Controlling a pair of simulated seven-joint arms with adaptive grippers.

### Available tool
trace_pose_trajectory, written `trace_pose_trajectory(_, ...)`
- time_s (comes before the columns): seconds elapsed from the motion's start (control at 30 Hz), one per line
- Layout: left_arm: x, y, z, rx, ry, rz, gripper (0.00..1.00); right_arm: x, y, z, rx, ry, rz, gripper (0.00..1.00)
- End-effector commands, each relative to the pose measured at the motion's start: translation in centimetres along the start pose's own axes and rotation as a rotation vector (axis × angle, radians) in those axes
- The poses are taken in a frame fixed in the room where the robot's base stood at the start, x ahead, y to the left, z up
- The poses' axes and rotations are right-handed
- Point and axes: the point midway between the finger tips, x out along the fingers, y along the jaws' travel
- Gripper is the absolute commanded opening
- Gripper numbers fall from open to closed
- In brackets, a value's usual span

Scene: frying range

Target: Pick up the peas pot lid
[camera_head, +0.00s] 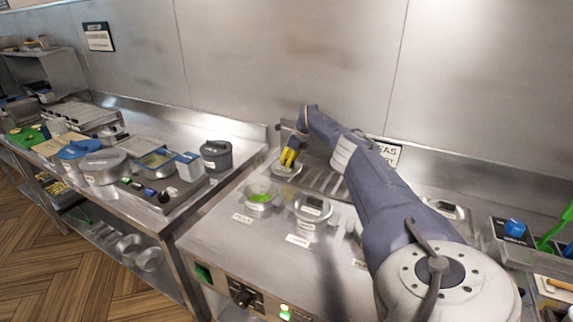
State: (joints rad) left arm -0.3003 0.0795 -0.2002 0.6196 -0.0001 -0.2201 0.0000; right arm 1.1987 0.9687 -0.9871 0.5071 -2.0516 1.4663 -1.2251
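An open pot with green peas (260,197) stands on the steel counter, with no lid on it. A round, light metal lid (287,171) is just behind it, at the back of the counter. My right gripper (289,158), with yellow fingertips, points down right over this lid. The fingertips overlap the lid's middle and hide its handle. They are too small here to tell whether they are closed on it, or whether the lid rests on the surface. My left gripper is out of view.
A second, lidded pot (313,208) stands right of the peas pot.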

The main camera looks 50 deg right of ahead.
Motion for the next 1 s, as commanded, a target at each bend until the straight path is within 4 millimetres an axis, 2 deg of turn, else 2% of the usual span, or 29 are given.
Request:
trace_pose_trajectory(0.07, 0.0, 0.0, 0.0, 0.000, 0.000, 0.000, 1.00, 0.0, 0.0, 0.0, 0.000, 0.000, 0.000, 0.00)
trace_pose_trajectory(0.47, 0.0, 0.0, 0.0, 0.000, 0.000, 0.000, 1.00, -0.1, 0.0, 0.0, 0.000, 0.000, 0.000, 0.00)
trace_pose_trajectory(0.67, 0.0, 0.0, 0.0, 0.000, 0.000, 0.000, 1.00, -0.8, 0.0, 0.4, -0.001, -0.001, -0.001, 0.00)
trace_pose_trajectory(0.87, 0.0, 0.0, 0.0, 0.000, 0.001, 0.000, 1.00, -3.2, -0.1, 1.4, -0.002, -0.002, -0.002, 0.00)
trace_pose_trajectory(1.0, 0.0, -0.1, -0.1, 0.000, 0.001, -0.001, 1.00, -6.0, -0.1, 2.6, -0.001, -0.004, -0.002, 0.00)
